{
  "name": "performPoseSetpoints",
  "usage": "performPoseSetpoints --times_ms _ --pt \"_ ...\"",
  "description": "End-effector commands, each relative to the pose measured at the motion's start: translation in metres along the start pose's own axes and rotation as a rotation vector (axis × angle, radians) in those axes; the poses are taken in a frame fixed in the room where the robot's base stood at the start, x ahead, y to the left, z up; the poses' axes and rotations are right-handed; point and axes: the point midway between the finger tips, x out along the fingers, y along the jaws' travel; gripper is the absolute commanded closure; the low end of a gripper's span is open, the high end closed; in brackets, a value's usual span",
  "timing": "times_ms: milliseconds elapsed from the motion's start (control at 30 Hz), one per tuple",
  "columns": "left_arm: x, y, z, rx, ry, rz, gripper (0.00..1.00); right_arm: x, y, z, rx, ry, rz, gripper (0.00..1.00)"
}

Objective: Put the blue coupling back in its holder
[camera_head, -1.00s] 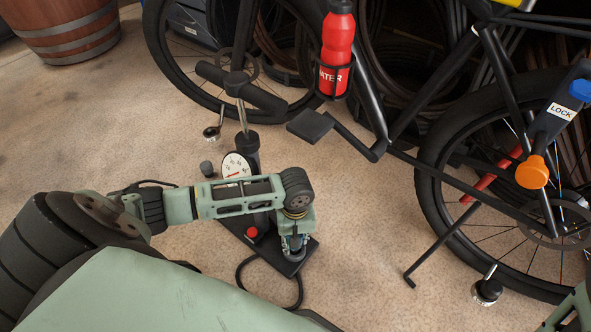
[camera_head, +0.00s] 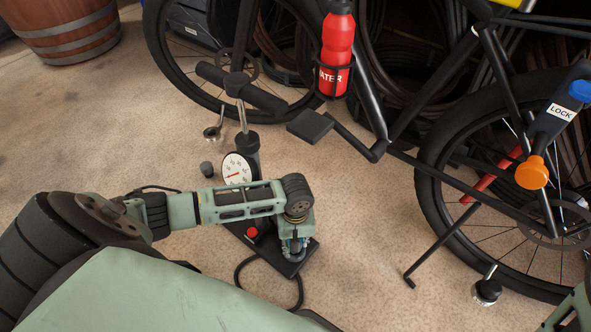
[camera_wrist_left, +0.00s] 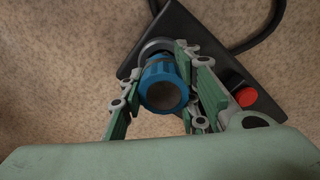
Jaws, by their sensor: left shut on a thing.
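The blue coupling (camera_wrist_left: 158,72) is a ribbed blue ring with a grey-brown inside, seen from above in the left wrist view. My left gripper (camera_wrist_left: 160,62) is shut on it, with a green finger on each side. A grey ring (camera_wrist_left: 150,46), which looks like the holder, shows just beyond the coupling at the end of the black pump base (camera_wrist_left: 180,25). I cannot tell whether the coupling touches or sits in it. In the head view my left gripper (camera_head: 294,248) points down over the base's near end and hides the coupling.
The pump stands behind my left arm, with a white gauge (camera_head: 236,169), a red button (camera_head: 252,233) and a black hose (camera_head: 240,275) curving on the floor. A bicycle with a red bottle (camera_head: 338,50) stands behind. Floor right of the base is clear up to the kickstand (camera_head: 440,243).

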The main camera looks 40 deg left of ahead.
Motion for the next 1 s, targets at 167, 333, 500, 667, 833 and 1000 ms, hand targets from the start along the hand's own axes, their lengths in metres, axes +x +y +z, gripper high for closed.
performPoseSetpoints --times_ms 167,333,500,667,833,1000 --pt "0.0036 0.0002 -0.0002 -0.001 0.000 0.000 1.00 -0.0003 0.0000 0.0002 0.000 -0.001 0.000 1.00" --pt "0.0067 0.0004 -0.0003 0.000 0.000 0.001 1.00 -0.0004 0.0001 0.0003 0.000 -0.001 0.000 1.00" --pt "0.0100 0.0002 -0.0005 0.000 0.000 0.000 1.00 -0.0004 0.0001 0.0005 0.000 -0.002 0.000 1.00" --pt "0.0100 0.0004 -0.0007 0.000 0.001 0.001 1.00 -0.0004 0.0001 0.0008 0.000 -0.003 0.000 1.00" --pt "0.0098 0.0004 -0.0008 0.000 0.001 0.001 0.57 -0.0004 0.0000 0.0008 0.000 -0.003 0.000 1.00" --pt "0.0100 0.0000 -0.0007 0.000 0.001 0.000 0.48 -0.0004 0.0000 0.0009 0.000 -0.003 0.000 1.00"
